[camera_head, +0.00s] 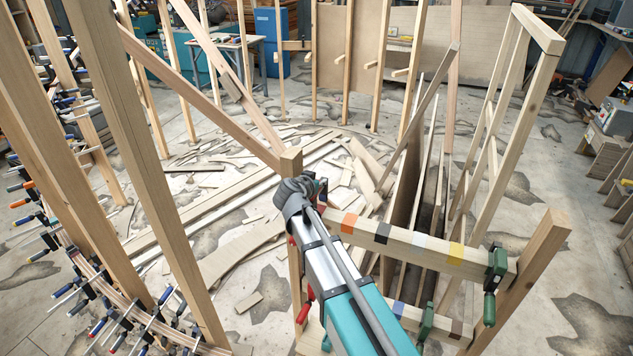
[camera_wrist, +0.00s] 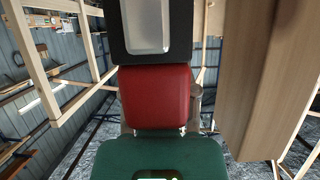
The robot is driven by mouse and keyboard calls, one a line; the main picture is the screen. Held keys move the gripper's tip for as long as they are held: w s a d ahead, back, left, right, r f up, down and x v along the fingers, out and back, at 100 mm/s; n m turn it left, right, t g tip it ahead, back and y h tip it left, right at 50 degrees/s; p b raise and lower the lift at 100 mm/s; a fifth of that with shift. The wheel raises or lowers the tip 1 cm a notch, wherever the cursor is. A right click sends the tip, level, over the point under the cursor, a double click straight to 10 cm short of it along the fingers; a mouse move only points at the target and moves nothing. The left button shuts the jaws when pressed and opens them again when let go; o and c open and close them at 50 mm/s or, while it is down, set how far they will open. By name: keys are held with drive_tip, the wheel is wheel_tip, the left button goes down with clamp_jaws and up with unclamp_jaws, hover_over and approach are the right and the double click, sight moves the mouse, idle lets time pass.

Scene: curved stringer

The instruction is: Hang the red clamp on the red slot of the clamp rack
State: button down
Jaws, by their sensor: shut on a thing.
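My gripper (camera_head: 303,190) is at the left end of the clamp rack (camera_head: 400,238), partly hidden by my own arm. In the wrist view a red block of the red clamp (camera_wrist: 155,97) fills the middle, between a black part above and a green part below. My gripper is shut on this clamp. In the head view a red handle (camera_head: 304,306) shows just left of my arm, below the upper bar. The rack's upper bar carries orange, black, pale blue and yellow patches. The red slot is not clear, as my arm covers the bar's left end.
A green clamp (camera_head: 495,270) hangs at the right end of the upper bar. Another green clamp (camera_head: 426,320) is on the lower bar. A tall wooden post (camera_wrist: 255,80) stands close on the right in the wrist view. Many clamps line the curved stringer (camera_head: 120,305) at left.

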drive_tip(key=shift+f+b, duration=3.1)
drive_tip(key=shift+f, duration=0.1)
drive_tip(key=shift+f+b, duration=0.3)
idle(0.5)
drive_tip(key=shift+c, duration=1.5)
unclamp_jaws()
drive_tip(key=shift+r, duration=0.2)
wheel_tip(320, 180, up, 9)
drive_tip(key=p, duration=0.9)
drive_tip(key=shift+r+p, duration=0.2)
drive_tip(key=shift+p, duration=0.2)
